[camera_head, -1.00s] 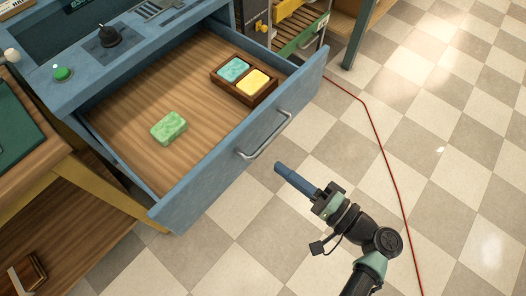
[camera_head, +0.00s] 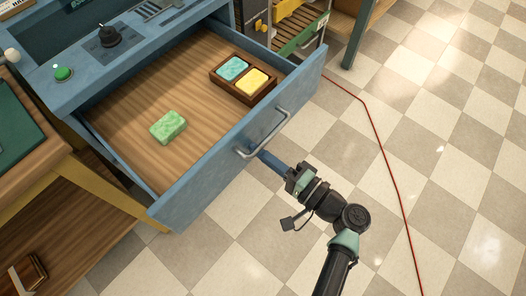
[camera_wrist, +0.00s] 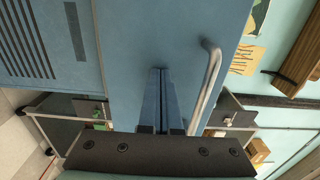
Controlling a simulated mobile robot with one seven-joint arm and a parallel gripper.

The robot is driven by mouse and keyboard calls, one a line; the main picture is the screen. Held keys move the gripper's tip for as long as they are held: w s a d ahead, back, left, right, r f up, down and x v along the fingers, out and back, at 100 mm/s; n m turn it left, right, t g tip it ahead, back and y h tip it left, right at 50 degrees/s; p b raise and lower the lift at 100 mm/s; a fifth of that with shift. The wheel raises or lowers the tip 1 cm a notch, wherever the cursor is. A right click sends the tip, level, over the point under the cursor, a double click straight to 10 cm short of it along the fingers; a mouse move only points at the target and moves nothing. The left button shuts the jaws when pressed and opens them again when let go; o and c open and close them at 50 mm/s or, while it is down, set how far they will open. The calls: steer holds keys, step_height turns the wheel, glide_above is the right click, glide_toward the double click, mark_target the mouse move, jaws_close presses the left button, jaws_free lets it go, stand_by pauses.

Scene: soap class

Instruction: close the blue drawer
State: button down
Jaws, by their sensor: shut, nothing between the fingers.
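The blue drawer (camera_head: 210,190) is pulled out of its blue cabinet and stands open, its front facing down and right. A metal bar handle (camera_head: 264,135) is fixed to the drawer front. My gripper (camera_head: 259,154) is shut and empty, its blue fingers pointing at the drawer front near the lower end of the handle. In the wrist view the closed fingertips (camera_wrist: 160,72) lie over the blue front beside the handle (camera_wrist: 208,85). I cannot tell whether they touch the front.
Inside the drawer are a green soap (camera_head: 168,127) and a wooden tray (camera_head: 221,85) with a teal and a yellow soap. A wooden table (camera_head: 75,185) stands at the left. A red cable (camera_head: 384,152) lies on the otherwise open tiled floor.

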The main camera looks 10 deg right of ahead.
steer(key=b, duration=1.3)
glide_toward(178, 98)
steer(key=w+a+r, duration=0.1)
steer(key=w, duration=0.1)
steer(key=w+a+r, duration=0.3)
steer(key=w+a, duration=0.1)
steer(key=w, duration=0.1)
steer(key=shift+a+r, duration=0.2)
steer(key=shift+a, duration=0.05)
steer(key=shift+w+a+b, duration=0.3)
steer(key=shift+w+a, duration=0.05)
steer(key=shift+w, duration=0.05)
steer(key=shift+w+a+r, duration=0.1)
steer(key=shift+r, duration=0.4)
steer(key=shift+a, duration=0.1)
